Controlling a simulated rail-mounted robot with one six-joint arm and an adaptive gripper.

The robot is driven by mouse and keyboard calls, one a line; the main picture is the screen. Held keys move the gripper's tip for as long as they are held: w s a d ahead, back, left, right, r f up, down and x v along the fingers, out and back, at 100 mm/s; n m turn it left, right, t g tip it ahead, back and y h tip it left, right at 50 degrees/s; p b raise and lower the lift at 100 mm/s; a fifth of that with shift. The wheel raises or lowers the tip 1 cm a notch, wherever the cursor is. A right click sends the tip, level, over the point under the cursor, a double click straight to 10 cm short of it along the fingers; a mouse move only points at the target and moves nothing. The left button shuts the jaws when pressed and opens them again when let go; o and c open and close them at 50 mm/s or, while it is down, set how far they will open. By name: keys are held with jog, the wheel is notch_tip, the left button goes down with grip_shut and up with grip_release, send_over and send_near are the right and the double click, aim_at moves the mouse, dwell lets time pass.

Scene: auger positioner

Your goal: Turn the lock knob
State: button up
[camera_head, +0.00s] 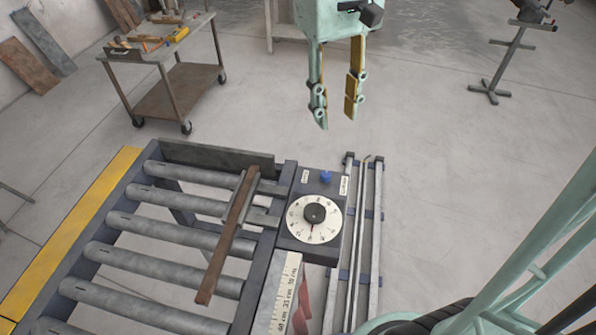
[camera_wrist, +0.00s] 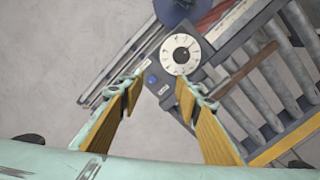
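A dark control box (camera_head: 297,246) stands at the right end of the roller conveyor. On its top are a small blue knob (camera_head: 325,177) and a round white dial with a black centre knob (camera_head: 314,213). Small white labels flank the blue knob; their text is too small to read. My gripper (camera_head: 336,119) is open and empty, pointing down, well above and beyond the box. In the wrist view, the blue knob (camera_wrist: 151,79) appears between the fingertips, and the dial (camera_wrist: 181,54) lies just past the right fingertip. Neither finger touches anything.
Conveyor rollers (camera_head: 152,228) with a rusty bar (camera_head: 229,235) across them lie left of the box. Metal rails (camera_head: 364,240) run along its right. A scale plate (camera_head: 279,290) is in front. A tool cart (camera_head: 170,85) stands at the back left. Bare floor surrounds the gripper side.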

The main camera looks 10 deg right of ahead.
jog(key=g+p, duration=0.2)
send_over(326, 173)
jog(key=a, duration=0.2)
notch_tip(326, 173, down, 5)
jog(key=w+f+n+g+p, duration=0.1)
jog(key=w+f+p, duration=0.2)
jog(key=w+f, duration=0.2)
jog(key=shift+w+f+n+h, duration=0.15)
jog(key=shift+f+n+h, duration=0.2)
jog(key=shift+f, duration=1.3)
jog(key=shift+f, duration=0.1)
jog(key=shift+s+x, duration=0.15)
jog(key=shift+x, duration=3.25)
jog(key=shift+s+x, duration=0.15)
jog(key=shift+x, duration=3.25)
jog(key=shift+d, duration=0.1)
jog(key=c, duration=0.9)
